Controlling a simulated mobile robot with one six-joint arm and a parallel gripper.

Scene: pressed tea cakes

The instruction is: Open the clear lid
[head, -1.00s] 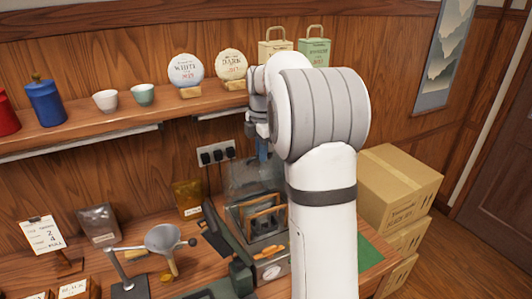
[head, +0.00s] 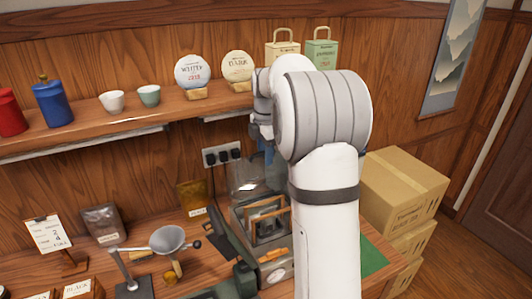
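The clear lid (head: 246,178) is a see-through panel at the back of a grey machine (head: 278,272) on the counter. It looks raised and tilted up behind the machine's opening, where wood-framed pieces (head: 266,222) stand. Its right side is partly covered by my arm, so its exact angle is hard to tell. My gripper (head: 267,152) is at the upper right edge of the lid, pointing down, with a blue part showing. My arm hides most of it. I cannot tell whether the fingers touch the lid or are open or shut.
A shelf (head: 60,136) with canisters, cups, round tea cakes and bags runs behind and above the lid. A wall socket (head: 221,154) with plugs is just behind it. Cardboard boxes (head: 402,190) are stacked at right.

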